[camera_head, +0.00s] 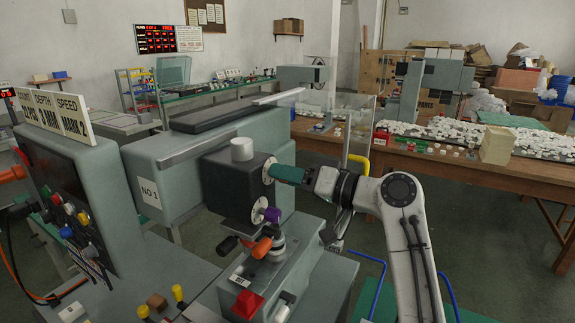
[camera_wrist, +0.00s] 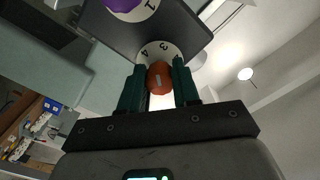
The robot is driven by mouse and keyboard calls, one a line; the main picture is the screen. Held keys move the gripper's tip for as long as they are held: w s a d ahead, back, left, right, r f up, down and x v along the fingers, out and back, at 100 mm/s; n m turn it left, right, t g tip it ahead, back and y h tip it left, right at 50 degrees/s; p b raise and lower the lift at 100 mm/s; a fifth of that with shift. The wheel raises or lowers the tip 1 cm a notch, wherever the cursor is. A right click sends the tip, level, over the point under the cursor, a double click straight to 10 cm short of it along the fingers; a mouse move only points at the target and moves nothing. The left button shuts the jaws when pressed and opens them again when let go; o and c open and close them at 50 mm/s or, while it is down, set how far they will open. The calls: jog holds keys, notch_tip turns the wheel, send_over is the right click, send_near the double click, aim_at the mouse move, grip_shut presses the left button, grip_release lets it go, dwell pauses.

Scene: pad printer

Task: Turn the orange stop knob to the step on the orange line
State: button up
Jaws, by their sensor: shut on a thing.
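The orange stop knob (camera_wrist: 158,80) sits between the two green fingers of my gripper (camera_wrist: 159,68) in the wrist view. My gripper is shut on it. A short pale mark shows on the knob's face. A white dial plate (camera_wrist: 152,48) behind it shows a 4 and a 3; the rest is hidden by the knob and fingers. I cannot tell which step the knob points to. In the head view my gripper (camera_head: 284,173) reaches from the right to the upper dial (camera_head: 268,169) on the black box (camera_head: 228,188), and the knob is hidden.
A purple knob (camera_head: 272,214) on its own dial sits just below my gripper. An orange-ended handle (camera_head: 261,247) and a red button (camera_head: 247,304) are lower. A sign (camera_head: 60,110) with DEPTH and SPEED settings stands at left. A yellow-handled clear guard (camera_head: 358,150) is close behind my arm.

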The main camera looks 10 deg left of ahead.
jog(key=shift+m+p, duration=1.4)
jog(key=shift+m, duration=0.6)
jog(key=shift+d, duration=0.1)
jog(key=o, duration=1.1)
jog(key=shift+c, duration=0.2)
jog(key=b+v, duration=0.2)
jog(key=v, duration=0.8)
jog(key=shift+d, duration=0.35)
